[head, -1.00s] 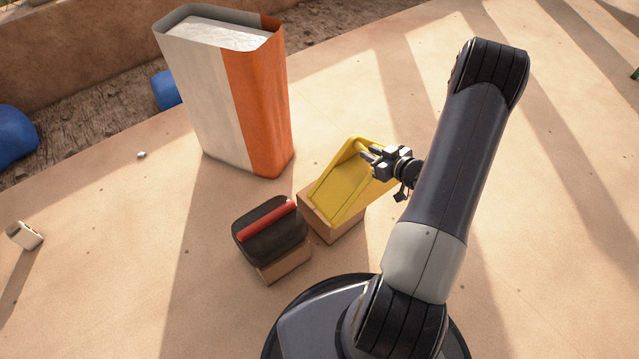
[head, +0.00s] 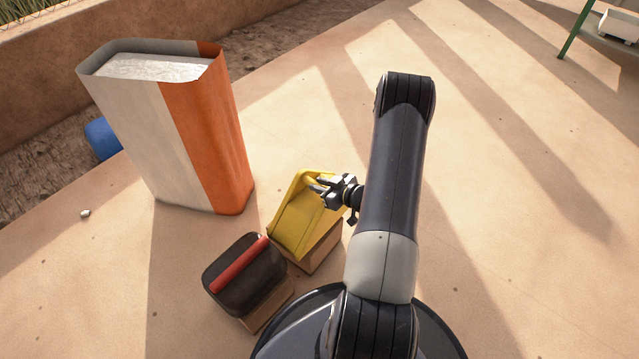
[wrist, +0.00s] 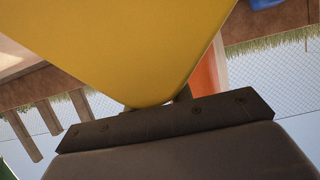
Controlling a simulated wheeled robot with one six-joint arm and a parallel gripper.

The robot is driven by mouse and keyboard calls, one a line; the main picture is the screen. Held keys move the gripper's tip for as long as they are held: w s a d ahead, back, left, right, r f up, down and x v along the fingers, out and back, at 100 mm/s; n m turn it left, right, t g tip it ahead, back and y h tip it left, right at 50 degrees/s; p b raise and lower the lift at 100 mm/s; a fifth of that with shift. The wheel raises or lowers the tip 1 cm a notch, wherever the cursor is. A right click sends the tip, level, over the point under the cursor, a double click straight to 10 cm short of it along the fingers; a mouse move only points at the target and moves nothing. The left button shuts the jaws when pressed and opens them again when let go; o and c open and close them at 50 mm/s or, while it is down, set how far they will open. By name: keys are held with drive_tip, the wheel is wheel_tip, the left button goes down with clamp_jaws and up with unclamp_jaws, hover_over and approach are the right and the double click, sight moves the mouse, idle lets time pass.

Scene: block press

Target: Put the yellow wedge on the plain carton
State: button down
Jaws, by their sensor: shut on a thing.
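The yellow wedge (head: 290,232) is tilted, with a raised rim or handle at its upper end. My gripper (head: 318,187) is shut on that upper end. The wedge overlaps the top of a plain brown carton (head: 322,248) in the head view; I cannot tell whether it rests on it or hangs just above. It hides most of the carton's top. In the wrist view the yellow wedge (wrist: 120,45) fills the upper middle, above the dark gripper body.
A black block with a red bar (head: 240,282) sits on another brown box (head: 266,312) beside the carton. A tall white and orange container (head: 190,140) stands behind. A green-legged table (head: 572,35) is far right. Open sandy floor lies to the right.

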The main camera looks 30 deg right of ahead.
drive_tip(key=shift+f+b, duration=0.65)
drive_tip(key=shift+f, duration=1.15)
drive_tip(key=c, duration=1.7)
unclamp_jaws()
drive_tip(key=shift+f, duration=0.15)
drive_tip(key=o, duration=0.4)
drive_tip(key=shift+o, duration=0.2)
drive_tip(key=shift+r, duration=0.25)
drive_tip(key=p+v, duration=0.3)
drive_tip(key=v, duration=0.9)
